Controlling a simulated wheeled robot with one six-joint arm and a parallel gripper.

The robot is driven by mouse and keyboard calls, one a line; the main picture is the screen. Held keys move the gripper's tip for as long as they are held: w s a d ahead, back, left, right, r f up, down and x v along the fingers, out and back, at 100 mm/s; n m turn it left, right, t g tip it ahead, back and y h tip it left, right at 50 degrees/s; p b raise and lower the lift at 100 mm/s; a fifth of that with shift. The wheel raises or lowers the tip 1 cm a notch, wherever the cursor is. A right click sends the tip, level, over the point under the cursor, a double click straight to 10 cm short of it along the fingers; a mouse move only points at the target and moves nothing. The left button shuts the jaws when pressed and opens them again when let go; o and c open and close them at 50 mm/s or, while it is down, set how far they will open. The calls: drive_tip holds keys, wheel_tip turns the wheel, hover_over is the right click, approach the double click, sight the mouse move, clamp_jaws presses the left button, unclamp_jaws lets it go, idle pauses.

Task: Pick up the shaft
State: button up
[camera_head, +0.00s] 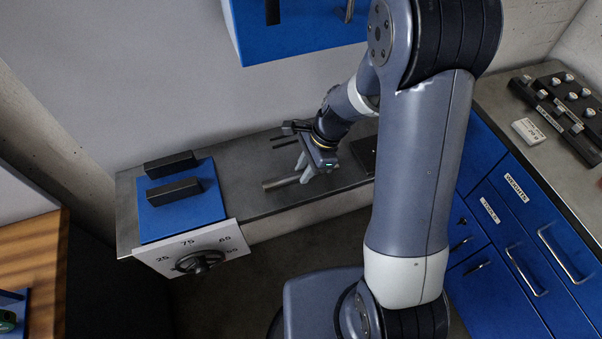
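The shaft (280,183) is a grey metal rod lying on or just above the grey bench top at the wall. Its left end shows clear; its right part passes at my gripper and is partly hidden there. My gripper (304,172) points down at the shaft, with its light grey fingers at the rod's right part. The fingers are small in the view, and I cannot tell whether they are closed on the rod or only beside it.
On the bench's left, a blue plate (205,208) carries two dark blocks (174,190), above a panel with a dial (199,262). A dark flat object (364,152) lies right of my gripper. Blue drawers (505,225) and a counter with weights (562,98) stand at the right.

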clamp_jaws()
drive_tip(key=shift+r, duration=0.2)
idle(0.5)
